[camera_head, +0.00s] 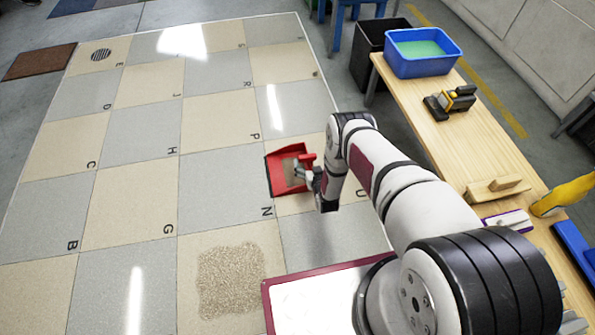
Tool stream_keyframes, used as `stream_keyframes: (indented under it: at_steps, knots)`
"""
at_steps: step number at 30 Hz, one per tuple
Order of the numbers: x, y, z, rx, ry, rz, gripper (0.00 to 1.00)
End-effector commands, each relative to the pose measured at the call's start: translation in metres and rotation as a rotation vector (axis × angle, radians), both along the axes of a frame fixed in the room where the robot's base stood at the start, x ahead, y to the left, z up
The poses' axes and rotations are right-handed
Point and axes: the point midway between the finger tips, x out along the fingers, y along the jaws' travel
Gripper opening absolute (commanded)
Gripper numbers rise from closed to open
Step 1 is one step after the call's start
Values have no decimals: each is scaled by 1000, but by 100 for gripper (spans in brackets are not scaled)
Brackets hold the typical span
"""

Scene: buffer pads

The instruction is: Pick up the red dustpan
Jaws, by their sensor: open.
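A wooden table (440,135) on the right carries a blue tub (422,68), a black and yellow tool (450,102) and several other items. A black bin (375,48) stands behind it. A patch of brown grains (230,280) lies on the floor. The left floor is clear.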

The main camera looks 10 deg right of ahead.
Motion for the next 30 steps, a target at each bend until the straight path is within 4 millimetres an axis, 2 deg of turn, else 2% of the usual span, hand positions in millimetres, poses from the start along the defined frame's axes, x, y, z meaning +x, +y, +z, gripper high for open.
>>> stream_keyframes:
  at_steps: [8,18,28,29,30]
  knots:
    - [16,1,-8,0,-3,0,90]
    - [50,2,-24,0,-2,0,90]
    - [55,2,-24,0,0,0,90]
    - [55,2,-24,0,0,0,85]
    - [54,2,-24,0,0,0,76]
